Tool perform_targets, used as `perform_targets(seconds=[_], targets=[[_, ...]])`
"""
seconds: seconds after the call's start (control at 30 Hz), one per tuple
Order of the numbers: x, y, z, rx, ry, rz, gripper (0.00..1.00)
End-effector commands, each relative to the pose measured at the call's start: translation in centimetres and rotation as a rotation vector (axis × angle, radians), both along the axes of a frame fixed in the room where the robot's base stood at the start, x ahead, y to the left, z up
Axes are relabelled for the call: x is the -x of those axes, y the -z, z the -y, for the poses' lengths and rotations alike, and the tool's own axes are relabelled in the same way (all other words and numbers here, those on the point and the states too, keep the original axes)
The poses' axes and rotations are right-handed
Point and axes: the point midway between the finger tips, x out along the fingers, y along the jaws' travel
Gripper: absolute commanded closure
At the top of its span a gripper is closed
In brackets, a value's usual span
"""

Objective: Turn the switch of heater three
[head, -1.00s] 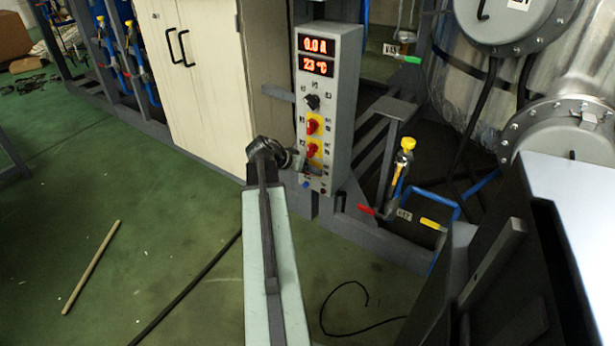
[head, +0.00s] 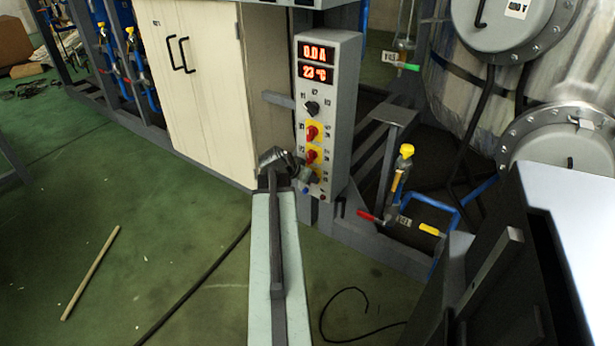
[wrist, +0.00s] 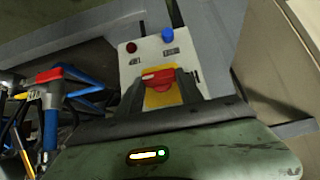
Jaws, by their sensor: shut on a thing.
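The grey control panel (head: 329,103) stands upright in the head view, with red displays reading 0.0 A and 23 °C. Below a black knob (head: 312,108) are red switches on yellow plates, an upper one (head: 312,132) and a middle one (head: 311,157). My gripper (head: 307,177) is at the lowest switch and mostly hides it there. In the wrist view this red switch (wrist: 156,77) sits on its yellow plate (wrist: 163,97), between the dark fingers of my gripper (wrist: 158,84), which are shut on it. The switch labels are too small to read surely.
A red lamp (wrist: 131,47) and a blue one (wrist: 168,34) sit near the panel's end. A cream cabinet (head: 195,90) stands left of the panel. Yellow-topped valve piping (head: 402,170) and a large metal vessel (head: 470,90) are to the right. Green floor lies front left.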

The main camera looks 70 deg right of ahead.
Motion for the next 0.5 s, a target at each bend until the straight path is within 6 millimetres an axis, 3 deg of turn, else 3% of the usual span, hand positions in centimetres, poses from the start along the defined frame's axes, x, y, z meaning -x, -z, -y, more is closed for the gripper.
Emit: perform_targets(seconds=[0.03, 0.07, 0.1, 0.5], targets=[[-0.03, 0.01, -0.01, -0.001, 0.001, 0.002, 0.97], [-0.02, 0.01, -0.01, -0.001, 0.001, 0.002, 0.48], [-0.02, 0.01, 0.0, -0.001, 0.001, 0.002, 0.37], [-0.02, -0.43, -0.3, -0.001, 0.001, 0.0, 0.35]])
